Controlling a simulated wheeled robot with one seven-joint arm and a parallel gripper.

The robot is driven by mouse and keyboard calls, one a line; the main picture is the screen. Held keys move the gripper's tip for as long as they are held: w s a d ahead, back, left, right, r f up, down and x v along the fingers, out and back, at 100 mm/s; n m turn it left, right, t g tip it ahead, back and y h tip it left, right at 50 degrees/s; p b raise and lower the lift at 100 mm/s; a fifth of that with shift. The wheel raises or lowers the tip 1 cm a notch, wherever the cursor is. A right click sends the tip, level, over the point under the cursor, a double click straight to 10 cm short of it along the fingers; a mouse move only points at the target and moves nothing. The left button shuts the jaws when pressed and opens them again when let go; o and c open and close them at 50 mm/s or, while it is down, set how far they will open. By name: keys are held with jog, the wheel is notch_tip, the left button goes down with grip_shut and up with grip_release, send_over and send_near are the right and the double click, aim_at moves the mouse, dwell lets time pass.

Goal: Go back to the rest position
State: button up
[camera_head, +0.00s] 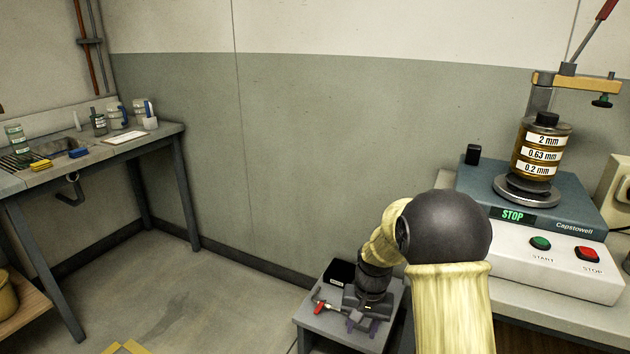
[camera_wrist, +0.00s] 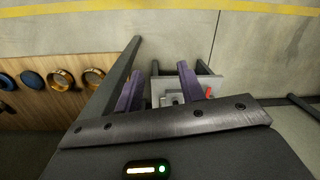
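My gripper (camera_head: 362,324) hangs low in the head view, fingers down, over a small grey side table (camera_head: 320,325). In the wrist view its two purple fingers (camera_wrist: 160,85) stand apart, with nothing held between them. The grey table top (camera_wrist: 213,84) shows beyond and between the fingers. My arm hides part of the table in the head view. I cannot tell how far the fingertips are above the table top.
A red-handled item (camera_head: 322,306) and a black box (camera_head: 340,274) are on the side table. A sieve shaker (camera_head: 535,195) with a stack of sieves (camera_head: 540,150) stands right. A sink bench (camera_head: 95,150) is left. Rings (camera_wrist: 62,79) lie on a wooden shelf (camera_wrist: 75,102). The floor between is open.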

jog(key=s+d+r+n+t, duration=0.15)
jog(key=s+r, duration=0.25)
jog(key=s, duration=0.5)
jog(key=s+d+r+n+t, duration=0.1)
jog(key=s+d+r+t, duration=0.15)
jog(key=s, duration=0.55)
notch_tip(320, 180, up, 32)
jog(key=g+p, duration=0.1)
jog(key=p, duration=3)
jog(key=shift+s+h, duration=0.15)
jog(key=shift+h, duration=0.25)
jog(key=shift+d, duration=0.1)
